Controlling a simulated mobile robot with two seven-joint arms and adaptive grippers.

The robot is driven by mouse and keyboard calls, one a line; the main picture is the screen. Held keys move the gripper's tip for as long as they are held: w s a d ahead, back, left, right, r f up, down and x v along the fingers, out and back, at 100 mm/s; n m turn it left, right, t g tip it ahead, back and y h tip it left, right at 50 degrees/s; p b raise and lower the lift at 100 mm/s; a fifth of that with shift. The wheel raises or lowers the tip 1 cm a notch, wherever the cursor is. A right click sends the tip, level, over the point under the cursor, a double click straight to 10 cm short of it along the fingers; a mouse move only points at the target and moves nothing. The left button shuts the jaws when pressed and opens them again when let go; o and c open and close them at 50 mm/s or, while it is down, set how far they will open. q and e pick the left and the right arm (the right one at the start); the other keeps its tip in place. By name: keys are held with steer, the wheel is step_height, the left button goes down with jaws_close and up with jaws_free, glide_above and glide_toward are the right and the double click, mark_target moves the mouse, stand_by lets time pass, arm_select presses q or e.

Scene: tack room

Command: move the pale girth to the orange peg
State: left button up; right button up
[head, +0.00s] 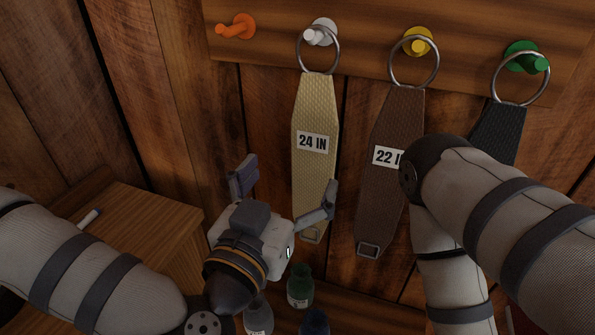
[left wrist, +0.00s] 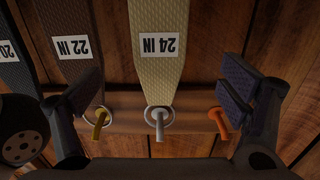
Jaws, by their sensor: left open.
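The pale girth (head: 314,115), labelled 24 IN, hangs by its metal ring on the white peg (head: 312,36). The orange peg (head: 236,26) is bare, at the left end of the board. My left gripper (head: 286,188) is open and empty in front of the girth's lower part, one finger left of the strap and the other overlapping its right edge in the head view. In the left wrist view, which is upside down, the pale girth (left wrist: 158,55) shows between the spread fingers, and the orange peg (left wrist: 219,122) is near the right finger. My right gripper is out of view.
A brown girth (head: 392,120) hangs on the yellow peg (head: 418,41); a black girth (head: 500,130) hangs on the green peg (head: 524,56). My right arm partly covers both. Several bottles, one green (head: 300,287), stand below. A wooden cabinet (head: 140,215) bears a marker (head: 89,219).

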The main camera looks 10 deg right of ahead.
mark_target(313, 135)
arm_select(q)
steer(key=x, duration=0.7)
steer(key=b+x, duration=0.1)
steer(key=x, duration=0.2)
steer(key=shift+w+d+f, duration=0.2)
steer(key=shift+d+f, duration=0.05)
steer(key=shift+w+d+r, duration=0.1)
steer(key=shift+w+d, duration=0.15)
steer(key=shift+w, duration=0.1)
steer(key=c, duration=1.5)
steer(key=shift+r+p, duration=0.5)
steer(key=shift+r, duration=0.55)
steer(key=shift+c, duration=0.2)
steer(key=shift+f, duration=0.15)
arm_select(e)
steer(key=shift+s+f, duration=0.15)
